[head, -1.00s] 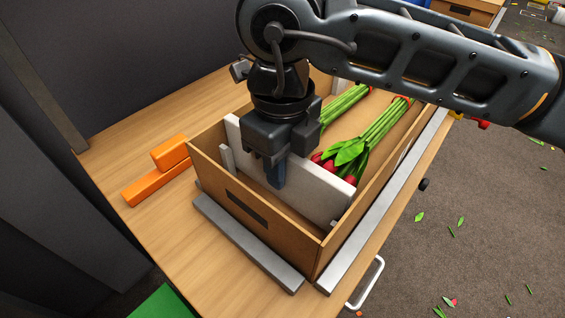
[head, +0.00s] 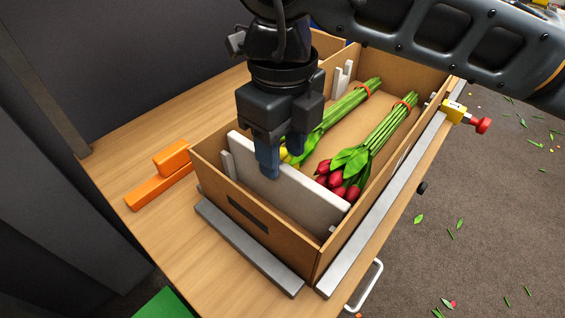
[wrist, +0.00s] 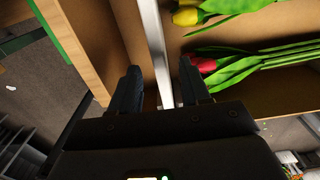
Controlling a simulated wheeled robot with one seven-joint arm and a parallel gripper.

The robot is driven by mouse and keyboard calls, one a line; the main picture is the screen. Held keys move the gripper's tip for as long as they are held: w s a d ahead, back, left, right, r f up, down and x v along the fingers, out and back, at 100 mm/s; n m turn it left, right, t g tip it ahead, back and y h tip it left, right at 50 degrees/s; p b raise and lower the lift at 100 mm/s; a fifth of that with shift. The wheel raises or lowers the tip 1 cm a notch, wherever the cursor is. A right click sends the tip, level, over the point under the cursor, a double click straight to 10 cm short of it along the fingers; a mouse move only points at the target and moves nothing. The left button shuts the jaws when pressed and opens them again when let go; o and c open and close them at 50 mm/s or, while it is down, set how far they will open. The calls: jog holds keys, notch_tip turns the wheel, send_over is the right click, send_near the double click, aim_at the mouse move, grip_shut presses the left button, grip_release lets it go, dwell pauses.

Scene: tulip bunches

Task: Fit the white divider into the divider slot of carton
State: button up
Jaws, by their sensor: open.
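The white divider (head: 308,184) stands upright across the near end of the brown carton (head: 272,218), its ends by the light grey slot guides (head: 228,163) on the carton's side walls. My gripper (head: 283,166) is open over the divider's top edge, with one finger on each side. In the wrist view the divider (wrist: 155,45) is a thin pale strip running between the spread fingers of my gripper (wrist: 160,68). The divider's lower edge is hidden.
Red tulips (head: 340,183) and yellow tulips (head: 288,155) lie in the carton beyond the divider. Grey rails (head: 245,243) border the carton. Orange blocks (head: 160,184) lie on the table to the left. A yellow-and-red device (head: 466,115) is at the right edge.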

notch_tip(320, 180, up, 8)
jog(key=shift+r+b, duration=0.2)
jog(key=shift+b, duration=0.1)
